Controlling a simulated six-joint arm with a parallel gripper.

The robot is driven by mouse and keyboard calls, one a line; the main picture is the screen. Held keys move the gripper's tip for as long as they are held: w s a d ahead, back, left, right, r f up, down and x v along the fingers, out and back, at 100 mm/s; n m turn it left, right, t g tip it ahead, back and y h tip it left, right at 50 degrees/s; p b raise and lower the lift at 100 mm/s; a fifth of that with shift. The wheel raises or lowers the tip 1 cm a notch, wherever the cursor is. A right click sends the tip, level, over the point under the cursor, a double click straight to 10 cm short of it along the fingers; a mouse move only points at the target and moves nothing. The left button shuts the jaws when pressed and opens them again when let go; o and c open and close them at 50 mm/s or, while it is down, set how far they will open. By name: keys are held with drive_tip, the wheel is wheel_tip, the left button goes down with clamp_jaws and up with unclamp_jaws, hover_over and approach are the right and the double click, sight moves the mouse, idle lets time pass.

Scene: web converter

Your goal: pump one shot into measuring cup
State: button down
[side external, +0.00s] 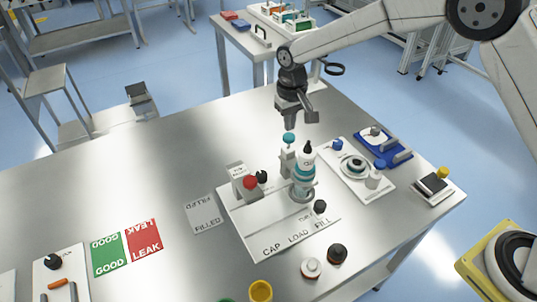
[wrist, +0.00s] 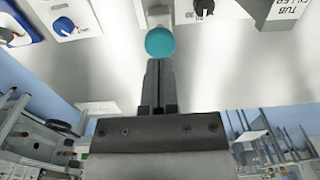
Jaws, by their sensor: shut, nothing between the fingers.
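My gripper (side external: 290,122) points down with its fingers together and empty, just above a round teal knob (side external: 289,138) on a pale upright post (side external: 287,160). In the wrist view the closed fingertips (wrist: 159,63) reach to the edge of the teal knob (wrist: 160,42); I cannot tell whether they touch. A bottle (side external: 304,162) with a black tip and teal bands stands right beside the post. A clear, round, cup-like form (side external: 302,192) shows around the bottle's lower part; I cannot tell if it is the measuring cup. No liquid can be made out.
A white board (side external: 262,238) marked CAP, LOAD, FILL lies under the post and holds a red-knobbed block (side external: 247,186). A second white board (side external: 365,188) with round parts and a blue tray (side external: 385,147) are to the right. Bare metal table (side external: 130,185) lies left.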

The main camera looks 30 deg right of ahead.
drive_tip(key=shift+r, duration=0.1)
idle(0.3)
drive_tip(key=shift+r, duration=2.9)
drive_tip(key=s+d+f+t, duration=0.1)
drive_tip(key=s+d, duration=0.5)
drive_tip(key=s, duration=0.6)
drive_tip(key=s+d+f+t, duration=0.1)
drive_tip(key=s+d+f, duration=0.1)
drive_tip(key=s+d, duration=0.5)
drive_tip(key=s, duration=0.5)
drive_tip(key=shift+d+f+t, duration=0.25)
drive_tip(key=shift+t, duration=0.05)
